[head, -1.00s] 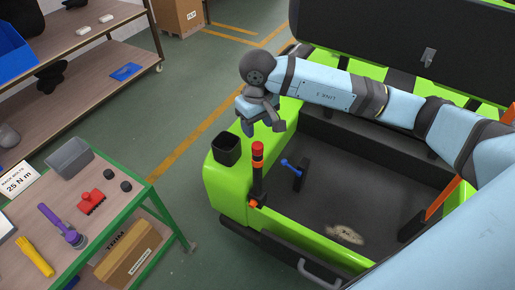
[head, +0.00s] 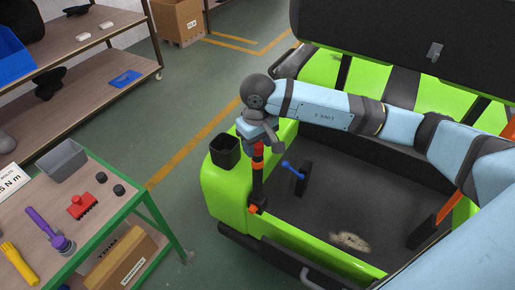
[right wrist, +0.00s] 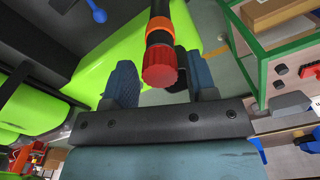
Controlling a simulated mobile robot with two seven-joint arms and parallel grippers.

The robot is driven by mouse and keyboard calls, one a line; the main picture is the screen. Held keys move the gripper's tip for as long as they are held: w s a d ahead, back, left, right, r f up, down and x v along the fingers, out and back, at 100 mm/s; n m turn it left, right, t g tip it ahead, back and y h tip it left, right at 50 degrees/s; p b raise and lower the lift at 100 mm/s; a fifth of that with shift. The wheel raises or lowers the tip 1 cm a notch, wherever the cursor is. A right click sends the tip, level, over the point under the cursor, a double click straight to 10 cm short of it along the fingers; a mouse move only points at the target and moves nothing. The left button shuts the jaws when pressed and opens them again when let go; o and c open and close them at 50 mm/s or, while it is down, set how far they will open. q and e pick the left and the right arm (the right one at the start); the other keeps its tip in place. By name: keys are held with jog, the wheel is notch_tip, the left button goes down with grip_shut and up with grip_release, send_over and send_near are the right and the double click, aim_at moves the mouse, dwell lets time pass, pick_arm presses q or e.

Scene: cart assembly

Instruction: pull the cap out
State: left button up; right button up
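The red cap (head: 258,149) sits on top of an upright black post with orange bands (head: 257,188) at the near left corner of the green cart. My right gripper (head: 258,141) is right above the post and partly hides the cap. In the right wrist view the ribbed red cap (right wrist: 160,68) shows between the two spread fingers of the right gripper (right wrist: 161,82). A gap shows between the cap and the left finger; contact on the right side is hard to tell. My left gripper is not in view.
A black square cup (head: 225,150) stands on the cart's corner beside the post. A blue-handled lever (head: 292,170) stands in the cart bed. The green-framed table (head: 122,212) with tools is at the left, with open floor between.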

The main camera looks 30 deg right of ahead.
aim_at(258, 144)
jog(key=c, duration=0.7)
jog(key=shift+o, duration=0.2)
jog(key=shift+r, duration=0.3)
jog(key=shift+r, duration=0.1)
jog(key=shift+r+p, duration=0.75)
jog(key=shift+r, duration=1.7)
